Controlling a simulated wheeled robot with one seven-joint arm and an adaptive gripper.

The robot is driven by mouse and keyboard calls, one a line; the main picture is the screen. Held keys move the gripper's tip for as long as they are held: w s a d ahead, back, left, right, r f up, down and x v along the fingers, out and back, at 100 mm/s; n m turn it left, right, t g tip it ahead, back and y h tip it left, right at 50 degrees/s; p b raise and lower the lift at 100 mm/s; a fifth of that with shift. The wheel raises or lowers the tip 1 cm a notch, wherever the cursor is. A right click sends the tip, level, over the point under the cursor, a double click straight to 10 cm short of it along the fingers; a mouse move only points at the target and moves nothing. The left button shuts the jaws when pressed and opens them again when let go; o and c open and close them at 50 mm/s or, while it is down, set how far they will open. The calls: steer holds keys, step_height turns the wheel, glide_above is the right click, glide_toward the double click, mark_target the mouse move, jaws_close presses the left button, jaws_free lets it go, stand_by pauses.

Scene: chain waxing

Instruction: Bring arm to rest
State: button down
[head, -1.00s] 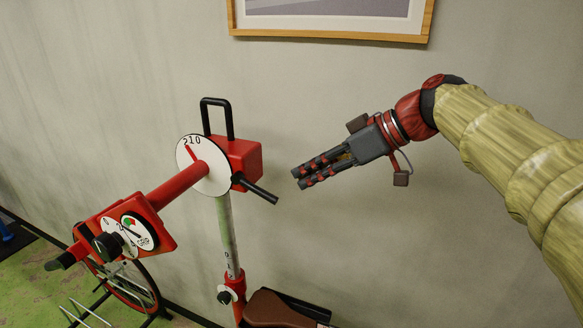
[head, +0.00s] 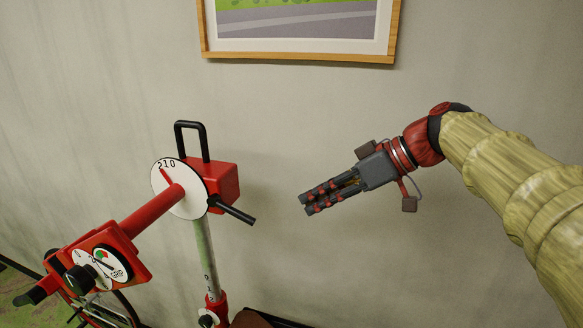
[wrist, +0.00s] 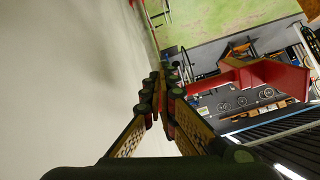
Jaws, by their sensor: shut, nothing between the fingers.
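My gripper (head: 306,204) is at the right of centre in the head view, shut and empty, its fingers close together and pointing left and slightly down. It is in free air in front of the wall, to the right of the red repair stand (head: 212,182) and apart from it. In the wrist view the gripper fingers (wrist: 163,85) come together at the middle with nothing between them. A red part of the stand (wrist: 265,75) shows at the right of that view.
The stand has a white dial (head: 165,195), a black lever (head: 235,212) reaching right, and a clamp head (head: 95,262) at lower left. A framed picture (head: 300,58) hangs above on the wall (head: 480,60). Green floor (wrist: 200,25) shows in the wrist view.

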steer(key=s+d+f+m+h, duration=0.3)
steer(key=d+f+m, duration=0.15)
steer(key=f, duration=0.25)
steer(key=s+d+f+m+h, duration=0.2)
steer(key=d+f+m, duration=0.1)
steer(key=f+m, duration=0.3)
steer(key=s+d+f+t+h, duration=0.1)
steer(key=s+f, duration=0.3)
steer(key=s, duration=0.4)
steer(key=s+d+f+h, duration=0.1)
steer(key=s+f+h, duration=0.2)
steer(key=s, duration=0.5)
steer(key=shift+s+d+f+t+h, duration=0.25)
steer(key=shift+d+f+t+h, duration=0.15)
steer(key=shift+f, duration=0.05)
